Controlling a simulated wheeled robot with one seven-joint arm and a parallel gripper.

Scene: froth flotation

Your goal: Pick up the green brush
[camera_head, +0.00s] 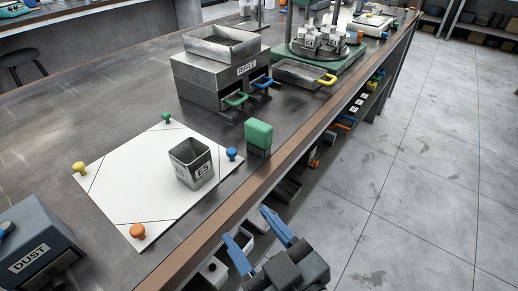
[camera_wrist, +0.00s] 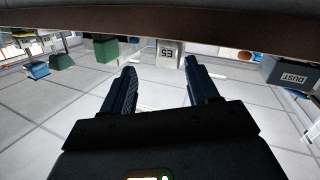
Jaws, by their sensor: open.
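The green brush (camera_head: 258,133) stands upright on the bench, with a green block on top and a dark lower part. It is near the bench's front edge, just right of the white board. It also shows upside down in the wrist view (camera_wrist: 105,51), left of my fingers. My gripper (camera_head: 247,223) is open and empty, off the front side of the bench and apart from the brush. In the wrist view, the two fingers of my gripper (camera_wrist: 161,70) are spread with nothing between them.
A metal container marked E5 (camera_head: 193,165) stands on the white board (camera_head: 130,170), which has coloured knobs. A riffle box (camera_head: 215,82) with green and blue handles is behind the brush. A DUST box (camera_head: 38,245) is front left. The bench edge (camera_head: 245,200) lies between gripper and brush.

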